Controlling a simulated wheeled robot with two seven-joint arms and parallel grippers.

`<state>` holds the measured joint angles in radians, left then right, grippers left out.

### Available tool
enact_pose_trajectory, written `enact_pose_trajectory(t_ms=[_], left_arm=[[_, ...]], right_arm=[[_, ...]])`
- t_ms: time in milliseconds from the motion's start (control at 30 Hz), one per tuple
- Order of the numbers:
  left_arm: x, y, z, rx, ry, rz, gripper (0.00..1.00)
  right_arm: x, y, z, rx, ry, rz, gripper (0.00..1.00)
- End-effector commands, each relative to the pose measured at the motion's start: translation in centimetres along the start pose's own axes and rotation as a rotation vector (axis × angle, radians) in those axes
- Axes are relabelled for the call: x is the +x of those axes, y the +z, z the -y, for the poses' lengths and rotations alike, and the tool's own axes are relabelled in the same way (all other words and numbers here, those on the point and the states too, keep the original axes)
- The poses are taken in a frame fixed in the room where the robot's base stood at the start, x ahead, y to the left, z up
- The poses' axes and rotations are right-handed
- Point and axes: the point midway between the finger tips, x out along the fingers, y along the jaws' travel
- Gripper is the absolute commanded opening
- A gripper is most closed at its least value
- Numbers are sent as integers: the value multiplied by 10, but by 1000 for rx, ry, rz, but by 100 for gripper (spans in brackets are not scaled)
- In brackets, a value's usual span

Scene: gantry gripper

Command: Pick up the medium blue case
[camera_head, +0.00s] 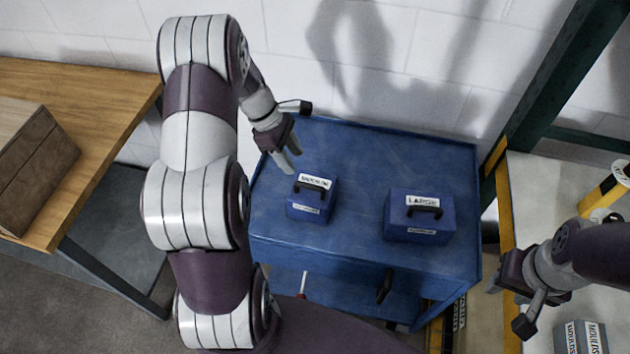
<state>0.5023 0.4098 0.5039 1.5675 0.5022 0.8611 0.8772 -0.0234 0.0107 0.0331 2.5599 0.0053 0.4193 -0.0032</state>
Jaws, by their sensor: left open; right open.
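The medium blue case (311,200) stands upright on the left part of the blue cabinet top (365,165). It has white labels and a black handle on top. A larger blue case labelled LARGE (420,218) stands to its right. My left gripper (292,134) is open and empty, above and behind the medium case, apart from it. My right gripper (510,303) is open and empty at the far right, well away from both cases.
A wooden table (95,95) with a brown box (35,160) stands at the left. A dark green post (545,85) rises at the right beside a pale surface. A grey box labelled MOULDS (580,338) is at the lower right. The cabinet top around the cases is clear.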

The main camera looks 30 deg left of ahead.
Motion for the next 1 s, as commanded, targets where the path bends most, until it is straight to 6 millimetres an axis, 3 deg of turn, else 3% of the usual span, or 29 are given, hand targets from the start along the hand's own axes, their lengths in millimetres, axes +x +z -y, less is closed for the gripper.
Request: enact_pose_trajectory(t_ms=[200, 367, 600, 867, 1000], left_arm=[[48, 0, 0, -3, -3, 0, 47], [66, 0, 1, -1, -2, -1, 47], [108, -1, 2, 2, -1, -2, 47], [114, -2, 2, 4, 1, -4, 47], [113, -2, 2, 4, 1, -4, 1]], right_arm=[[-7, 0, 0, 0, 0, 1, 43], [-13, -1, 0, 0, 0, 1, 43], [-24, -3, 0, 0, 0, 0, 43], [-24, -3, 0, 0, 0, 1, 43], [-24, -3, 0, 0, 0, 0, 43]])
